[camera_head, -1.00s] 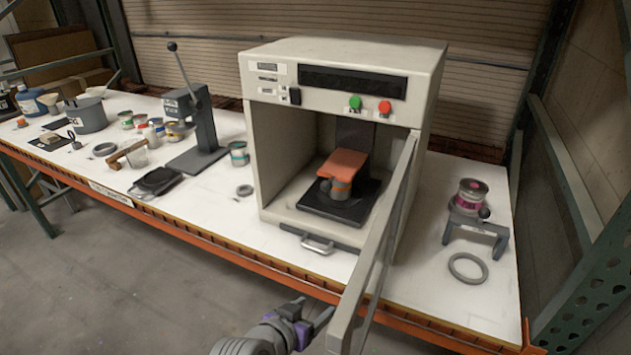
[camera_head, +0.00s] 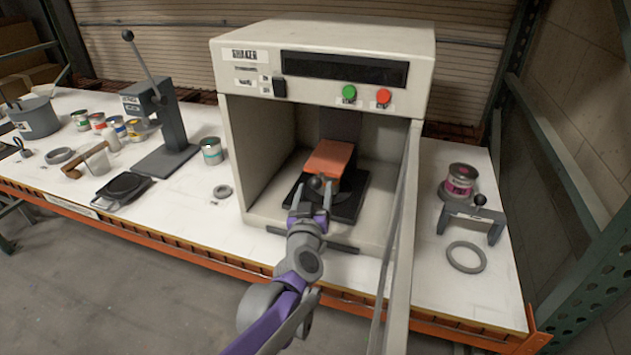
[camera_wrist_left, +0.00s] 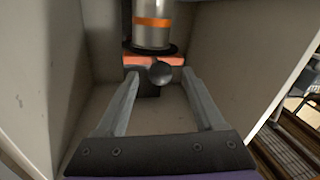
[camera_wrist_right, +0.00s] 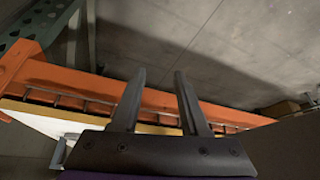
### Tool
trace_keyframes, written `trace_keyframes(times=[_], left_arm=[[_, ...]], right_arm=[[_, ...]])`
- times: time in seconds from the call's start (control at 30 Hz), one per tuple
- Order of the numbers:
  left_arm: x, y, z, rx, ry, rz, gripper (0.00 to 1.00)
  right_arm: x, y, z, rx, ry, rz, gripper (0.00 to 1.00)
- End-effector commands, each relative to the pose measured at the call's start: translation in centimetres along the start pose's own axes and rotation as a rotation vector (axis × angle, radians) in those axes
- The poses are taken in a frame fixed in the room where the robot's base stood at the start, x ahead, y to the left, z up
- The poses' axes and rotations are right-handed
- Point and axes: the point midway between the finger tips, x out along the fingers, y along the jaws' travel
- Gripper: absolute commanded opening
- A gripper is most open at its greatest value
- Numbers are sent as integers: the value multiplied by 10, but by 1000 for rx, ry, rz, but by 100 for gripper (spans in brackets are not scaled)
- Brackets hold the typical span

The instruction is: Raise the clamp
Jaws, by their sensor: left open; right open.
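The clamp (camera_head: 329,158) is an orange plate inside the open shaker cabinet, with a dark ball knob (camera_head: 316,183) at its front. A can with an orange band (camera_wrist_left: 152,22) shows in the left wrist view; in the head view it is mostly hidden under the clamp. My left gripper (camera_head: 311,200) is open and reaches into the cabinet opening, its fingers pointing at the knob. In the left wrist view the knob (camera_wrist_left: 161,73) lies between the fingertips; contact cannot be told. My right gripper (camera_wrist_right: 159,72) is open and empty, outside the head view.
The cabinet door (camera_head: 400,245) stands open right of my left arm. The cabinet walls (camera_head: 232,150) flank the gripper. A lever press (camera_head: 165,115) and several cans stand at left. A pink-labelled can (camera_head: 459,182), a small stand (camera_head: 470,215) and a ring (camera_head: 466,257) are at right.

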Motion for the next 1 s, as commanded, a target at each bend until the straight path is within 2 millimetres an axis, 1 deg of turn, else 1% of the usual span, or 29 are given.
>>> trace_keyframes(times=[0.03,0.1,0.2,0.33,0.57,0.6,0.67,0.7,0.97,1.0], left_arm=[[9,0,-1,2,1,0,70],[18,0,-1,2,1,0,70],[28,0,-1,0,0,0,70],[33,0,0,0,0,0,70],[33,0,0,0,0,1,70],[33,0,0,0,0,1,66],[33,0,0,0,0,1,55],[33,0,0,0,0,1,48],[33,0,0,0,0,1,1],[33,0,0,0,0,1,0]], right_arm=[[-2,0,-2,0,1,0,45],[-4,0,-3,0,2,0,45],[-5,0,-4,0,3,0,45],[-5,0,-5,0,3,0,45],[-5,0,-4,0,3,0,45],[-5,0,-4,0,3,0,45],[-5,0,-4,0,3,0,45],[-5,0,-4,0,3,0,45],[-5,0,-4,0,3,0,45],[-5,0,-4,0,3,0,45]])
